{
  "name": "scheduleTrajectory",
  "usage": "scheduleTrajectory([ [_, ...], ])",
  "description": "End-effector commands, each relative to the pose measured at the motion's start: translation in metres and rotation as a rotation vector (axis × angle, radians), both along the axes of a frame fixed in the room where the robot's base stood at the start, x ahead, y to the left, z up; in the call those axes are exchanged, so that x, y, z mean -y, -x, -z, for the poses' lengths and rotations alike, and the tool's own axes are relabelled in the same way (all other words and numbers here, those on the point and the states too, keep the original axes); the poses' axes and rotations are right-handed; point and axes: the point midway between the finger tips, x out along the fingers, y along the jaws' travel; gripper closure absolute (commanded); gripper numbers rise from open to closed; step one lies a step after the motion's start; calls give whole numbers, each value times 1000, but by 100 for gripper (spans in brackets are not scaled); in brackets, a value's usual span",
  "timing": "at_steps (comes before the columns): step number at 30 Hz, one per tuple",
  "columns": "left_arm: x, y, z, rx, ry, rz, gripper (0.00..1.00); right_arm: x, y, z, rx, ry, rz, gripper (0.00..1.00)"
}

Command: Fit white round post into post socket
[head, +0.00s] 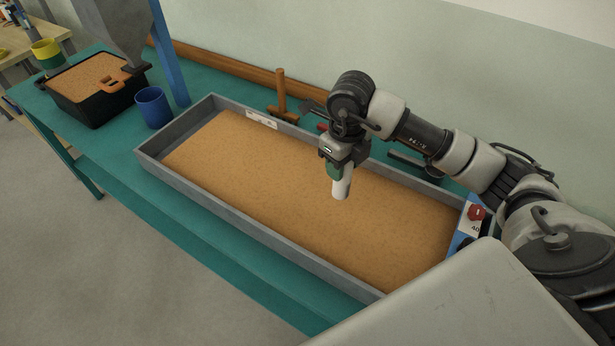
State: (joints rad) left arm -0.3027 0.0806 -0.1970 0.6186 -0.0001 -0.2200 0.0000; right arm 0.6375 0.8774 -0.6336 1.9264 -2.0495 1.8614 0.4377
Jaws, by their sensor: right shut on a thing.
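The white round post (342,188) hangs upright or nearly so from my right gripper (337,172), which is shut on its upper part. The post's lower end is over the sand in the grey tray; I cannot tell whether it touches the sand. No post socket can be made out in this view; it may be hidden. My left gripper is not in view.
The long grey tray (222,207) of sand stands on a teal table (100,165). A blue cup (153,107), a black sand bin (97,108) and a wooden tool (281,92) are around it. A blue control box with a red knob (476,213) is at the right end.

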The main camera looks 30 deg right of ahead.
Motion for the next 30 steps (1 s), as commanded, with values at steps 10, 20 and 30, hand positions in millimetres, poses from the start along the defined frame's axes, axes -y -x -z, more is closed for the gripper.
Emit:
scheduleTrajectory([
  [10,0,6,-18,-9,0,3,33,-35,-63,40,0,-2,0,89],
  [20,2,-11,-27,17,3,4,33,-39,-71,63,-3,0,0,89],
  [30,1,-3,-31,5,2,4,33,-39,-72,88,2,0,-2,89],
])
